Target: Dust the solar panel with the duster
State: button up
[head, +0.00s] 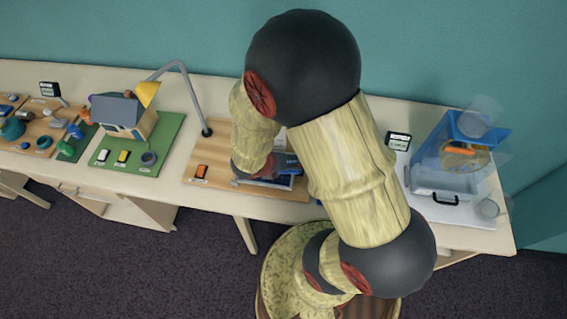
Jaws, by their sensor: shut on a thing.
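My arm reaches over the table and covers much of the middle of the head view. The end of my gripper (287,165) shows only as a small dark part, low over the wooden board. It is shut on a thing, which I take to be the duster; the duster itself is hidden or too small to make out. A dark, blue-tinged panel with a pale edge (285,182), apparently the solar panel, lies on the board just under my gripper. My arm hides part of it. I cannot tell whether the duster touches it.
The wooden board (222,178) also carries an orange toy car (200,172) and a lamp with a yellow shade (147,93). A model house (125,112) stands on a green board to the left. A clear tank exhibit (445,180) and a small sign (398,140) stand to the right.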

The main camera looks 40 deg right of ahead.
jog(key=shift+w+d+f, duration=0.1)
jog(key=shift+w+d, duration=0.25)
jog(key=shift+d, duration=0.05)
jog(key=shift+w+a+f, duration=0.45)
jog(key=shift+w+a, duration=0.2)
jog(key=shift+w, duration=0.15)
jog(key=shift+w+a+f, duration=0.5)
jog(key=shift+w+a, duration=0.2)
jog(key=shift+w, duration=0.15)
jog(key=shift+w+a+f, duration=0.45)
jog(key=shift+w+a, duration=0.2)
jog(key=shift+w, duration=0.15)
jog(key=shift+w+d+r, duration=0.1)
jog(key=shift+w+d, duration=0.4)
jog(key=shift+d, duration=0.05)
jog(key=shift+s+d+r, duration=0.35)
jog(key=shift+s+d, duration=0.2)
jog(key=shift+s, duration=0.05)
jog(key=shift+s+d+r, duration=0.35)
jog(key=shift+s+d, duration=0.2)
jog(key=shift+s+d+r, duration=0.2)
jog(key=shift+s+d, duration=0.35)
jog(key=shift+s, duration=0.2)
jog(key=shift+s+d+r, duration=0.2)
jog(key=shift+s+d, duration=0.35)
jog(key=shift+s, duration=0.15)
jog(key=shift+r, duration=0.1)
